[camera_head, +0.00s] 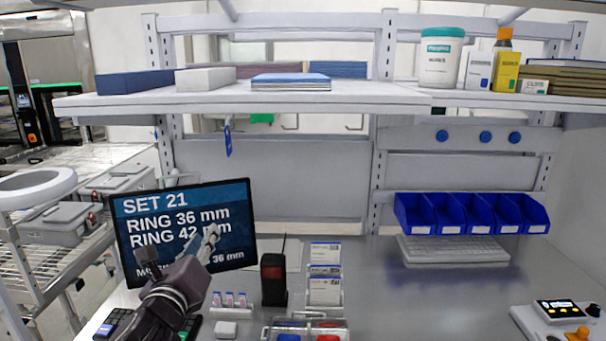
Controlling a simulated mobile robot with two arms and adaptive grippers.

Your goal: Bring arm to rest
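My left gripper (209,243) is in the head view at the lower left, in front of the dark monitor (240,190). Its dark arm comes up from the bottom edge, and its pale fingertips point up over the screen text. I see no object clearly held in it, but the gap between its fingers is too small to make out. My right gripper is not in view.
The steel bench has free room at centre right. A vial rack (232,312), a black-and-red device (273,280), card holders (325,290) and a clear tray (270,333) stand near the arm. Blue bins (470,214) hang behind a keyboard (453,250). A shelf (250,101) crosses above.

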